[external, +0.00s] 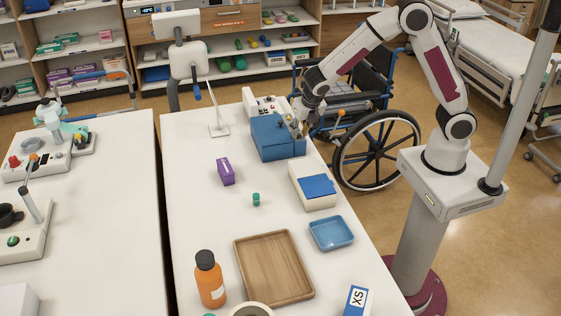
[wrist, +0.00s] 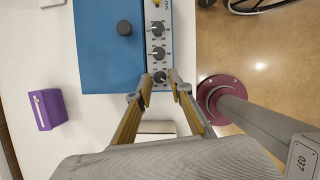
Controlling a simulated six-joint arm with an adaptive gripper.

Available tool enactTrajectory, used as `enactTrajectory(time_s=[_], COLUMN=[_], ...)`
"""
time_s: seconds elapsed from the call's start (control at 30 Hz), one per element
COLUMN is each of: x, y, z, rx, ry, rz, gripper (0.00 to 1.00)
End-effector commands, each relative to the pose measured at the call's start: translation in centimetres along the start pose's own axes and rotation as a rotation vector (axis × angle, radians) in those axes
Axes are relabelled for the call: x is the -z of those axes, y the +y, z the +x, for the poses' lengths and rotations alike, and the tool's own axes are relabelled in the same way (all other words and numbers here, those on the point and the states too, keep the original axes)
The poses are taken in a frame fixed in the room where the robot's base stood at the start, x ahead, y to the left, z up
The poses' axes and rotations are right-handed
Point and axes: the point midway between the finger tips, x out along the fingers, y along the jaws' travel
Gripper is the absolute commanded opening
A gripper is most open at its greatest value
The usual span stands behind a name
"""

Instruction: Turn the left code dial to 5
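A blue box (external: 268,140) stands at the far right part of the white table; it also shows in the wrist view (wrist: 105,55). A grey panel with a column of three dark dials runs along its right side in the wrist view: a top dial (wrist: 158,28), a middle dial (wrist: 158,53) and a bottom dial (wrist: 160,77). My gripper (wrist: 161,76) points at the bottom dial, with one fingertip on each side of it. The fingers are apart, with small gaps visible beside the dial. Dial numbers are too small to read. In the external view my gripper (external: 299,130) hides the panel.
A round black knob (wrist: 124,28) sits on the box's top. A purple box (external: 226,171), a small green cylinder (external: 256,199) and a white case with a blue lid (external: 315,187) stand nearer. A wheelchair (external: 375,150) is beside the table. Table left of the box is mostly clear.

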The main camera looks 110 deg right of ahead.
Motion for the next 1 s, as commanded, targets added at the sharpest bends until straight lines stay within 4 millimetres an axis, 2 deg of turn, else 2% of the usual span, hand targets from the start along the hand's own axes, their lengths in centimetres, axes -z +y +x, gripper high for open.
enactTrajectory(time_s=[0.5,1.0], x=[-0.06,-0.09], y=[-0.04,-0.33], z=[0.0,0.01], rx=[-0.016,-0.101], ry=[0.0,0.0], rz=[-0.034,-0.241], gripper=[0.21,0.21])
